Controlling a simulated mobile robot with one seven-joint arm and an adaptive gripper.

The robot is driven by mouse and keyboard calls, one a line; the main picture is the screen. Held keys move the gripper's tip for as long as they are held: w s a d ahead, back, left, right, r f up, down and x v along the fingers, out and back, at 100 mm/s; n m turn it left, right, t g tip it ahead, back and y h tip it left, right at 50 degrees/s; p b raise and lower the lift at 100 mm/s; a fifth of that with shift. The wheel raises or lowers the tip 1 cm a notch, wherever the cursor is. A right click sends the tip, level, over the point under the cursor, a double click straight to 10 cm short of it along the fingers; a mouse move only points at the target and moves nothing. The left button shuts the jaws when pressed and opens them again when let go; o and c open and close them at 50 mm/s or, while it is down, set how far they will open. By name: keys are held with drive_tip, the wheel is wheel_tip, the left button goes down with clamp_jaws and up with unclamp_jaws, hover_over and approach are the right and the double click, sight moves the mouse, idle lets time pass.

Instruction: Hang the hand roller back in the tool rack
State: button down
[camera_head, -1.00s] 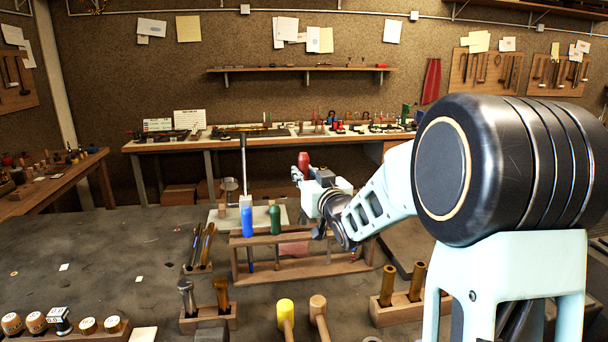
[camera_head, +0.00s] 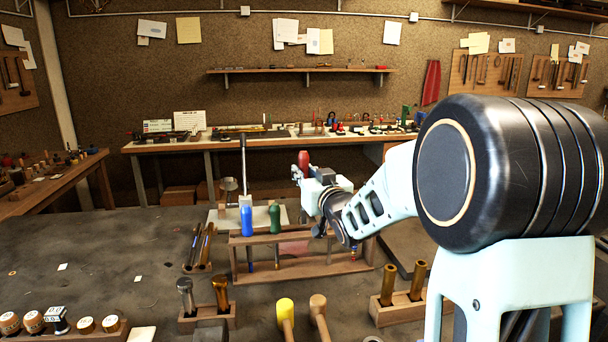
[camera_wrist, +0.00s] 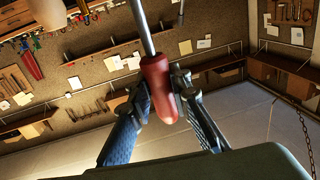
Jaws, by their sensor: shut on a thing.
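The hand roller shows as a red handle (camera_head: 303,160) in the head view. In the wrist view its red handle (camera_wrist: 158,84) has a metal shaft running up out of frame. My gripper (camera_head: 298,174) is shut on that handle, seen between both fingers in the wrist view (camera_wrist: 163,92). It is above and behind the wooden tool rack (camera_head: 318,270), near the rack's middle. The rack holds a blue-handled tool (camera_head: 247,219) and a green-handled tool (camera_head: 275,217) toward its left. The roller's working end is not clearly visible, and my arm covers part of the rack's right side.
Wooden blocks with punches (camera_head: 198,250) and brass pieces (camera_head: 405,305) stand beside the rack. Yellow (camera_head: 286,310) and wooden (camera_head: 318,305) mallet heads are in front. The bench top (camera_head: 100,250) at left is mostly clear. A cluttered bench (camera_head: 270,142) stands behind.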

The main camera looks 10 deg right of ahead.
idle(0.4)
drive_tip(key=b, duration=0.4)
hover_over(305, 220)
drive_tip(key=shift+w+a+f, duration=0.1)
drive_tip(key=shift+f, duration=0.95)
drive_tip(key=shift+w+f, duration=0.1)
drive_tip(key=shift+f, duration=0.9)
drive_tip(key=shift+r, duration=0.1)
drive_tip(key=shift+b, duration=0.85)
drive_tip(key=shift+f, duration=0.2)
drive_tip(key=shift+f+b, duration=4.65)
drive_tip(key=c, duration=1.7)
unclamp_jaws()
drive_tip(key=shift+r, duration=0.1)
